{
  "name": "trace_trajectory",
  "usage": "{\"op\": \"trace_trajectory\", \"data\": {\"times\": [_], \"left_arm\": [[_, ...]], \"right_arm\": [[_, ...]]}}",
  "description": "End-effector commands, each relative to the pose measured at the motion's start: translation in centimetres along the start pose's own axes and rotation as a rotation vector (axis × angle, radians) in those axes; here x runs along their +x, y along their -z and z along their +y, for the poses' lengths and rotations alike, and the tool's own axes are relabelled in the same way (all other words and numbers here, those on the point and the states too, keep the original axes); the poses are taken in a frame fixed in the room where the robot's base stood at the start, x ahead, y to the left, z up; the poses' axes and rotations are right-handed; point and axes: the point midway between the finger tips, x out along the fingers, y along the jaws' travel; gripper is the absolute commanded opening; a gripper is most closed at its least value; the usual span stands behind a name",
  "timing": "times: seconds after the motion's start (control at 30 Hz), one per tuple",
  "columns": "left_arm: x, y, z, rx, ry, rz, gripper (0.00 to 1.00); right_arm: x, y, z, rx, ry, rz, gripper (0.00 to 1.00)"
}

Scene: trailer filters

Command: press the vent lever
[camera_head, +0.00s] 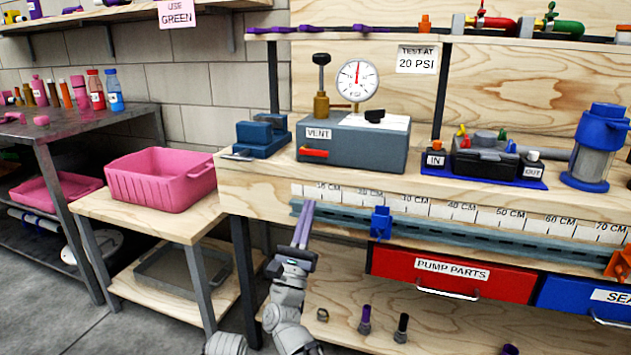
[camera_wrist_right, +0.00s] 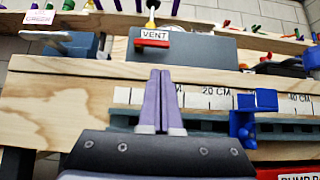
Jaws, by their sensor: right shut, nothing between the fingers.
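The vent lever (camera_head: 314,153) is a small red bar on the front of a grey test box, under a white VENT label (camera_head: 318,133). In the right wrist view the red lever (camera_wrist_right: 152,43) shows just above and beyond my fingertips. My right gripper (camera_head: 307,204) is shut and empty, with its purple fingers pointing up in front of the bench's ruler edge. It is below the lever and apart from it. My left gripper is not in view.
A pressure gauge (camera_head: 357,81) and a brass pump stand on the grey box (camera_head: 365,150). A blue vise (camera_head: 262,136) is left of it. A blue slider (camera_head: 381,222) sits on the rail. A pink bin (camera_head: 160,178) stands on the lower table at left.

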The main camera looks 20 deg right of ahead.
Motion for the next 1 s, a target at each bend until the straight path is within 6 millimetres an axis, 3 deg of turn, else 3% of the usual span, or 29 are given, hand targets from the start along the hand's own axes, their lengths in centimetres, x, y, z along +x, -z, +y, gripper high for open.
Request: {"op": "trace_trajectory", "data": {"times": [0.5, 0.7, 1.0], "left_arm": [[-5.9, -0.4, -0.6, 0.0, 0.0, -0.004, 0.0], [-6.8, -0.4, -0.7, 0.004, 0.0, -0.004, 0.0], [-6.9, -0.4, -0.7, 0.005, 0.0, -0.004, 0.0]], "right_arm": [[8.1, -0.3, 0.1, -0.002, 0.0, 0.0, 0.0], [9.6, -0.1, 0.0, -0.002, 0.0, 0.0, 0.0], [9.8, 0.0, 0.0, -0.001, -0.001, 0.0, 0.0]]}}
